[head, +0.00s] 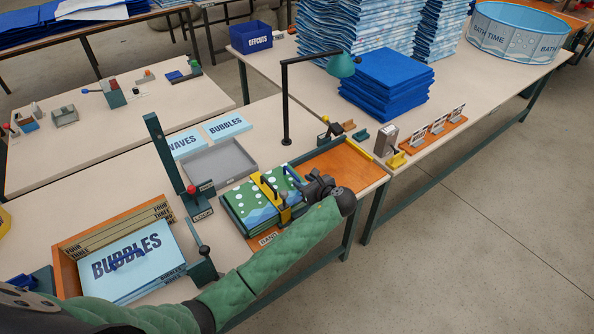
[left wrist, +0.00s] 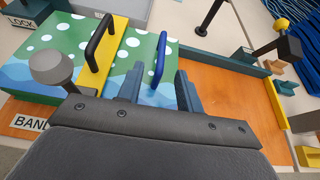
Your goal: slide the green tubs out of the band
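The green tubs (head: 246,196) show as a flat green block with white dots and blue waves, lying in a dark green frame. In the left wrist view the green tubs (left wrist: 45,42) fill the upper left. A yellow band (head: 268,190) with a black handle crosses over them; it also shows in the left wrist view (left wrist: 92,62). A blue handle (left wrist: 159,57) stands on the green block right of the band. My left gripper (left wrist: 160,78) is open, its fingers on either side of the blue handle's near end; contact cannot be told. My right gripper is not in view.
An empty orange board (head: 345,163) lies right of the green block. A grey tray (head: 220,163) and a red-knobbed lever (head: 192,190) stand behind. A black-armed lamp (head: 340,66) rises beyond. A "BUBBLES" box (head: 125,250) is at left.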

